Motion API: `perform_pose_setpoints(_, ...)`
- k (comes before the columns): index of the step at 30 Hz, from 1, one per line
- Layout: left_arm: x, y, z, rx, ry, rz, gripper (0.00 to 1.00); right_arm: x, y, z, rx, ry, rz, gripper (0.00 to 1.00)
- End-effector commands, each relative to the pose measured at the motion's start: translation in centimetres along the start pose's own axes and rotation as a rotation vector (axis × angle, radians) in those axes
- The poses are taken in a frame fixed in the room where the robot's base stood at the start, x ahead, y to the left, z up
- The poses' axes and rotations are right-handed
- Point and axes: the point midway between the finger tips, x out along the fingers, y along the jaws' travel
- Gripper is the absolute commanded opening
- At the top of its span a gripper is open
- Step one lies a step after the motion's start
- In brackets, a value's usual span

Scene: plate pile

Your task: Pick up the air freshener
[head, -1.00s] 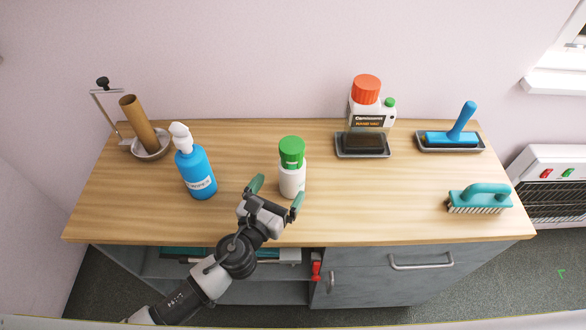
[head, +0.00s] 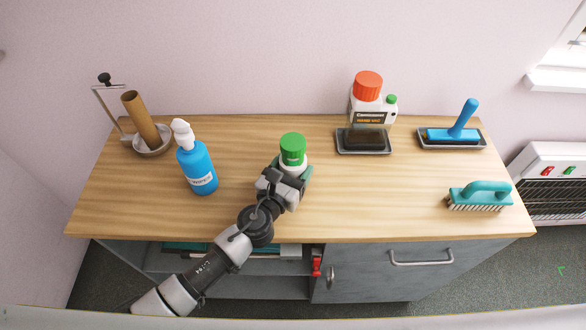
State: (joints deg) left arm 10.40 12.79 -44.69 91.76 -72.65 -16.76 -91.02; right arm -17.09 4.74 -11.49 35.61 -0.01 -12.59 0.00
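The air freshener appears to be the white can with a green cap (head: 292,148), standing upright near the middle of the wooden top. My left gripper (head: 291,168) is at the can from the front left, with one green finger on each side of its body. The hand hides most of the can's lower part. I cannot tell whether the fingers press on the can or stand slightly apart from it. My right gripper is not in view.
A blue pump bottle (head: 196,168) stands left of my arm. A cardboard tube (head: 140,118) is at the back left.

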Motion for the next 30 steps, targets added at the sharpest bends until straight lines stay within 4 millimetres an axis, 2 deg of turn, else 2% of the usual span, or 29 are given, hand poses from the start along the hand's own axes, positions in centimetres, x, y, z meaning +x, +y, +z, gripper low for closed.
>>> perform_pose_setpoints(1,0.0,0.0,0.0,0.000,0.000,0.000,0.58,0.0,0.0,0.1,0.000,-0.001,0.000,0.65)
perform_pose_setpoints(6,0.0,0.0,0.1,0.000,-0.001,0.000,0.35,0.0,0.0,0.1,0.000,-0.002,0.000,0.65)
perform_pose_setpoints(13,0.0,0.0,0.2,0.000,-0.001,0.000,0.35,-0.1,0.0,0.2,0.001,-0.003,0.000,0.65)
perform_pose_setpoints(17,0.0,0.0,1.0,0.002,-0.003,0.000,0.35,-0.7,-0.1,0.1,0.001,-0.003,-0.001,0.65)
perform_pose_setpoints(20,0.0,0.0,2.4,0.001,-0.004,0.000,0.35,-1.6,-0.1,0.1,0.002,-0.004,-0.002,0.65)
perform_pose_setpoints(24,0.0,0.0,5.3,0.002,-0.005,-0.001,0.35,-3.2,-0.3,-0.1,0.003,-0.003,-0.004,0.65)
perform_pose_setpoints(26,-0.1,-1.7,5.5,-0.003,-0.005,-0.004,0.35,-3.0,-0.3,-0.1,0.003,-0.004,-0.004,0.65)
perform_pose_setpoints(30,-0.3,-4.9,7.3,-0.004,-0.004,-0.004,0.35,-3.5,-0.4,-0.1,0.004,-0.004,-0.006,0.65)
